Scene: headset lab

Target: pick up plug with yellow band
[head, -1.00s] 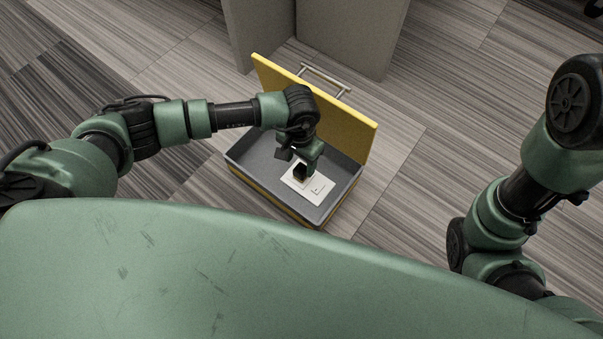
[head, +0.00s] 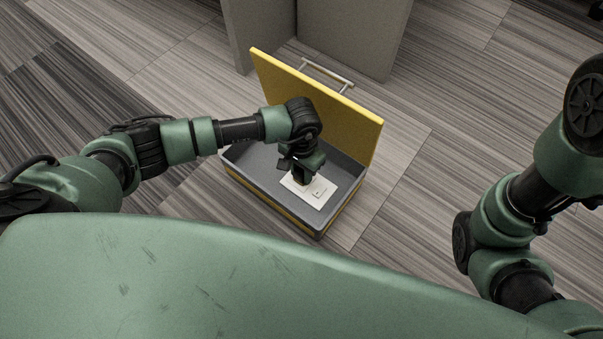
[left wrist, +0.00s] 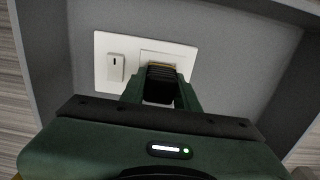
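The plug with the yellow band (left wrist: 160,82) is black and shows in the left wrist view. It stands on the right part of a white socket plate (left wrist: 103,80), with its yellow band near the plate. My left gripper (left wrist: 162,78) is directly over the plug, with one green finger on each side of it. I cannot tell whether the fingers press on it. In the head view my left gripper (head: 302,176) is low inside the open case, hiding most of the plug. The white plate (head: 318,194) shows below it. My right gripper is out of view.
The open case has a grey tray (head: 262,183) with raised walls and an upright yellow lid (head: 345,125) behind my left gripper. A grey panel (head: 355,35) stands beyond it. A small switch (left wrist: 116,67) is on the plate's left. Carpet around the case is clear.

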